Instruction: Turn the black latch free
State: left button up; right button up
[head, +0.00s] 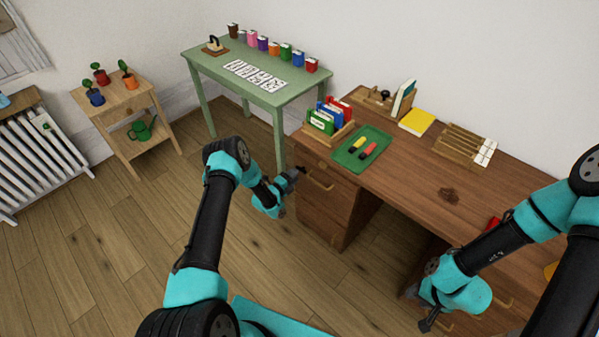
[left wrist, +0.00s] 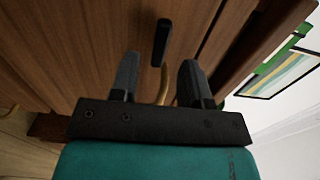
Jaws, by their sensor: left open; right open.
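The black latch (left wrist: 161,42) is a short dark bar on the wooden drawer front (left wrist: 90,40) of the desk, in the left wrist view. It stands lengthwise in that picture, just beyond my left gripper's fingertips. My left gripper (left wrist: 158,75) is open, with a finger on either side of the latch's line and nothing between them held. A brass drawer handle (left wrist: 164,84) shows behind the gap. In the head view my left gripper (head: 298,174) is close to the desk's upper drawer, and I cannot pick out the latch there. My right gripper (head: 427,322) is open and empty, low before the desk.
The brown desk (head: 410,180) carries a green tray (head: 345,160) with markers, a file box (head: 330,130), a yellow notebook (head: 416,121) and a wooden rack (head: 460,145). A green table (head: 215,65) and a plant stand (head: 120,105) stand left. Floor between is clear.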

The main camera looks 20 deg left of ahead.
aim_at(302, 169)
pick_arm(q)
jog(key=shift+x, duration=2)
grip_shut()
